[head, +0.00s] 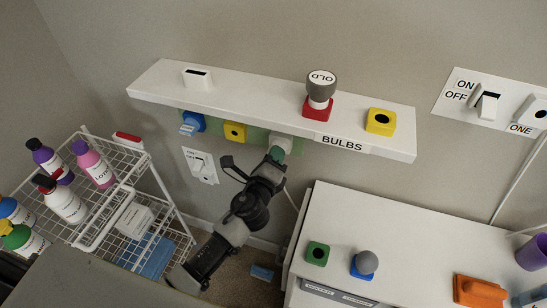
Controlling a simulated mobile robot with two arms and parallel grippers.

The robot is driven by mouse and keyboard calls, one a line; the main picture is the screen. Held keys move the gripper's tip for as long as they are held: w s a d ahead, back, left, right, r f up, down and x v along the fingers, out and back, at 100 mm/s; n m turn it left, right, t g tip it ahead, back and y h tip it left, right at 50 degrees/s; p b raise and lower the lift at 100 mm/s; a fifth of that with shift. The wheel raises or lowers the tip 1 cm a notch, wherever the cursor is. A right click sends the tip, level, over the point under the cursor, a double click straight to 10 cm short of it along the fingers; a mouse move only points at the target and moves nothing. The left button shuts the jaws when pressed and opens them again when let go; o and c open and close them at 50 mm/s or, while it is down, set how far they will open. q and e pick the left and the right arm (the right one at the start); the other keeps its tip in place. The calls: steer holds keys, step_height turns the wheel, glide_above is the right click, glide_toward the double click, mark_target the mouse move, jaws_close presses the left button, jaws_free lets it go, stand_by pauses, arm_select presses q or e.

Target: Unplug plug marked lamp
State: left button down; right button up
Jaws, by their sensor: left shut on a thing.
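A green socket strip (212,130) is on the wall under the white shelf. Along it are a blue plug (192,123), a yellow block (235,132) and a whitish block (283,142) at the right end. My left gripper (277,153) is at the right end of the strip, its jaws shut on a small greenish plug (278,150) just below the whitish block. The fingers partly hide this plug. I cannot read a lamp mark on any plug, nor tell whether the held plug is fully seated. My right gripper is not in view.
The white shelf (250,112) with a BULBS label overhangs the strip and holds a red-based bulb (319,95) and a yellow socket (380,121). A wire rack (110,200) with bottles stands left. A white cabinet (410,225) stands right. Wall switches (487,105) are far right.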

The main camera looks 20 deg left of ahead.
arm_select(q)
steer(key=c, duration=1)
jaws_free()
steer(key=shift+c, duration=0.2)
steer(key=s+b, duration=0.1)
steer(key=s, duration=0.9)
steer(key=shift+s+a, duration=0.2)
steer(key=shift+s, duration=0.2)
